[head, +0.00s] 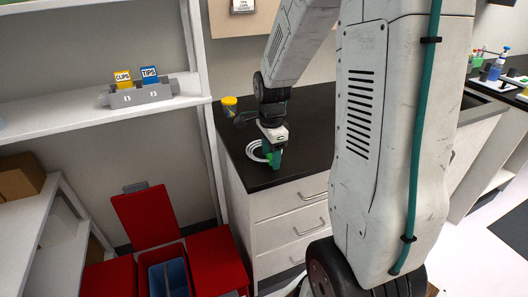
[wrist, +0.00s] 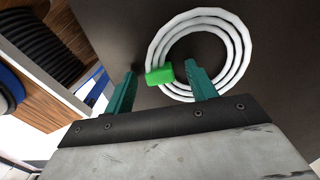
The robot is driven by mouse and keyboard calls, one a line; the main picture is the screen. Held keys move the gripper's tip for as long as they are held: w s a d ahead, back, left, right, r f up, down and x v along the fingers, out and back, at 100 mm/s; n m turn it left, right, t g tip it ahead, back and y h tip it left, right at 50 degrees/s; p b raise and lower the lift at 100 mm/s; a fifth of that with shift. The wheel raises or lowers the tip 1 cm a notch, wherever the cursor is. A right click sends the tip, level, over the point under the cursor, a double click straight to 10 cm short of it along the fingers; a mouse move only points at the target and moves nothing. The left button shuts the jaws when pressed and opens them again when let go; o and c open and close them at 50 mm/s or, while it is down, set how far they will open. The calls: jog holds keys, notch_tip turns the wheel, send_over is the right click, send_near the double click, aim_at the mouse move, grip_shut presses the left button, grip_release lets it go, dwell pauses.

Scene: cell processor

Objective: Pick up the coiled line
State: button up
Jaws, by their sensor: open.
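The coiled line (wrist: 240,50) is a white coil of several loops with a green clip (wrist: 159,75) on its near left side. It lies flat on the black counter top (head: 310,125). In the head view the coil (head: 255,151) shows at the counter's left front, partly hidden by my gripper (head: 275,158). In the wrist view my gripper (wrist: 162,90) is open, with its two teal fingers apart. The green clip appears between the fingertips, and the right finger overlaps the near part of the coil in the picture. Whether the fingers touch it cannot be told.
A yellow-lidded container (head: 229,101) stands at the counter's back left corner. White drawers (head: 290,198) are below the counter. Red bins (head: 215,262) stand on the floor at left. A shelf (head: 60,118) holds a grey holder with CLIPS and TIPS tags (head: 140,93).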

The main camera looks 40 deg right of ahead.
jog(key=c, duration=1.1)
jog(key=shift+o, duration=0.2)
jog(key=shift+r, duration=0.15)
